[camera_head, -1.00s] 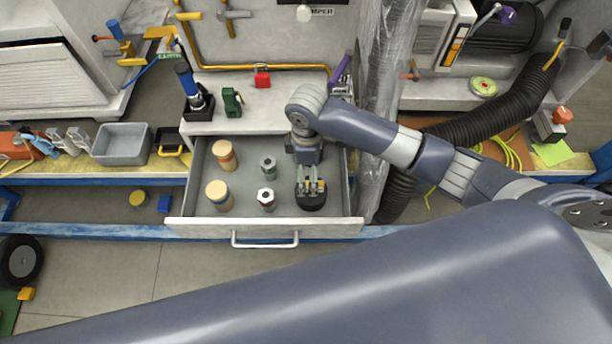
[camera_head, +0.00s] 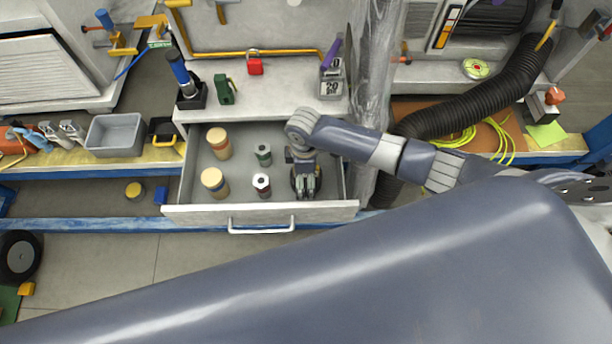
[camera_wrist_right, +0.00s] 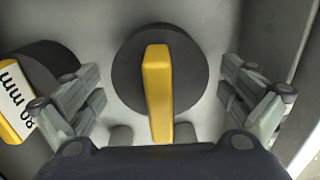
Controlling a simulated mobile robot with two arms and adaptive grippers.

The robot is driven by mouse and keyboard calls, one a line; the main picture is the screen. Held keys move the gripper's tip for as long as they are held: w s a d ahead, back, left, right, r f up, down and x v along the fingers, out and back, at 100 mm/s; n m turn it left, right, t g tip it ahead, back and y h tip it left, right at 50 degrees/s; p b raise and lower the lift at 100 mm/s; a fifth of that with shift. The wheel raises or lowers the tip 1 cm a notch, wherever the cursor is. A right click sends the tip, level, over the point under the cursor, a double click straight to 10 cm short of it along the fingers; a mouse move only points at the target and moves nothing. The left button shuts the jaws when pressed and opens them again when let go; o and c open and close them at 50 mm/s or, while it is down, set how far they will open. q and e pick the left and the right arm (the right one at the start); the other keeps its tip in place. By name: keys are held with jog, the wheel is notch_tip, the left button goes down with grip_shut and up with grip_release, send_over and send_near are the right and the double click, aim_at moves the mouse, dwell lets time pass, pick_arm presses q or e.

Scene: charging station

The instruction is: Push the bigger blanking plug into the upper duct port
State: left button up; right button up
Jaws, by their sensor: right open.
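A round black plug with a yellow grip bar (camera_wrist_right: 158,85) lies in the open drawer (camera_head: 225,212). In the right wrist view it is centred between my fingers. My right gripper (camera_head: 305,188) is open above it, one finger on each side and apart from it; the gripper mostly hides the plug in the head view. A second black plug (camera_wrist_right: 45,65) with a yellow part and a label that seems to read 80 mm is at the left in the wrist view, close to the left finger. I cannot make out the upper duct port. My left gripper is not in view.
Two cream-and-orange jars (camera_head: 215,182) and two small cylinders (camera_head: 262,185) stand in the drawer, left of my right gripper. The drawer's front and right walls are close to the gripper. A black corrugated hose (camera_head: 480,105) lies at the right.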

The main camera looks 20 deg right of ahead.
jog(key=shift+c, duration=0.4)
jog(key=c, duration=1.1)
jog(key=shift+s, duration=0.1)
jog(key=shift+r, duration=0.2)
jog(key=shift+c, duration=0.2)
notch_tip(320, 180, up, 9)
jog(key=shift+f+p, duration=0.2)
jog(key=shift+p, duration=0.1)
jog(key=shift+r, duration=0.55)
jog(key=shift+r+p, duration=0.3)
pick_arm(q)
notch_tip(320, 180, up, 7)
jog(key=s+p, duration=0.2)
jog(key=p, duration=0.4)
pick_arm(e)
notch_tip(320, 180, up, 14)
jog(key=d+m+b, duration=0.2)
jog(key=m+b, duration=0.2)
jog(key=m, duration=0.2)
pick_arm(q)
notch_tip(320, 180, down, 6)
jog(key=b, duration=0.2)
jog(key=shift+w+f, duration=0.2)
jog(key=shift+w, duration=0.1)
pick_arm(e)
jog(key=s+d+r+m, duration=0.4)
jog(key=s+r+m, duration=0.3)
jog(key=s+m, duration=0.1)
jog(key=shift+r+m, duration=0.3)
jog(key=shift+m, duration=0.1)
